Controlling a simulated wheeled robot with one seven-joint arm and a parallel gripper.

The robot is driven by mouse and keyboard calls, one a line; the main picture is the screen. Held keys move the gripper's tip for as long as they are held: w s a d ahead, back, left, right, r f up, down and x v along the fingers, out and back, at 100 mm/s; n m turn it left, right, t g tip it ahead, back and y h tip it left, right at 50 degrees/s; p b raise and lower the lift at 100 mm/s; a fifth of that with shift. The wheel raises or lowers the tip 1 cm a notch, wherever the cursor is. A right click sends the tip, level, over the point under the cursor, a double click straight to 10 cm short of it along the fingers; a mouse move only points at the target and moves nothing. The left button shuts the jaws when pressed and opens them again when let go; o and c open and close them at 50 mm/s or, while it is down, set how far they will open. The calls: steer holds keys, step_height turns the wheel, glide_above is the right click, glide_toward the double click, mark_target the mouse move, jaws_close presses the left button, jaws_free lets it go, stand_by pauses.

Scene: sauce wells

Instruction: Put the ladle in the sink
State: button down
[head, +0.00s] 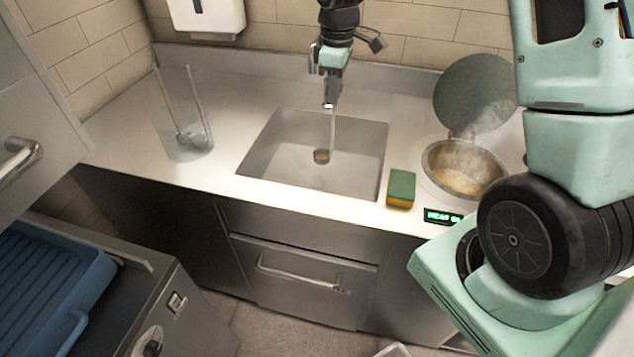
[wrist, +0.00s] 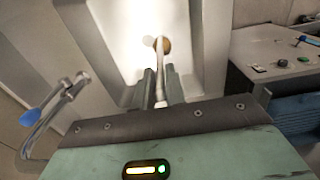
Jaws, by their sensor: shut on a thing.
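My gripper (head: 330,103) is shut on the upper part of a thin metal ladle handle (head: 333,125). It is above the back part of the square steel sink (head: 270,160). The ladle hangs nearly upright, and its small bowl (head: 322,156), brownish inside, shows over the basin near its middle. I cannot tell whether the bowl touches the sink floor. In the wrist view the handle (wrist: 161,75) runs out from between my fingers (wrist: 160,88) to the brown bowl (wrist: 163,45), over the bright basin.
A green and yellow sponge (head: 401,188) lies right of the sink. Beyond it, a steaming sauce well (head: 428,160) stands with its round lid (head: 475,92) raised. A clear container (head: 170,135) with ladles stands at left. The wrist view shows a blue-handled tap (wrist: 50,118).

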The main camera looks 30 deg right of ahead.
mark_target(334, 111)
step_height(334, 111, down, 6)
steer(key=shift+r+b, duration=0.2)
steer(key=shift+b, duration=0.95)
step_height(334, 111, down, 10)
steer(key=shift+r+p, duration=0.1)
steer(key=shift+p, duration=1)
steer(key=c, duration=1.5)
jaws_free()
steer(key=shift+f, duration=0.2)
steer(key=shift+o, duration=0.2)
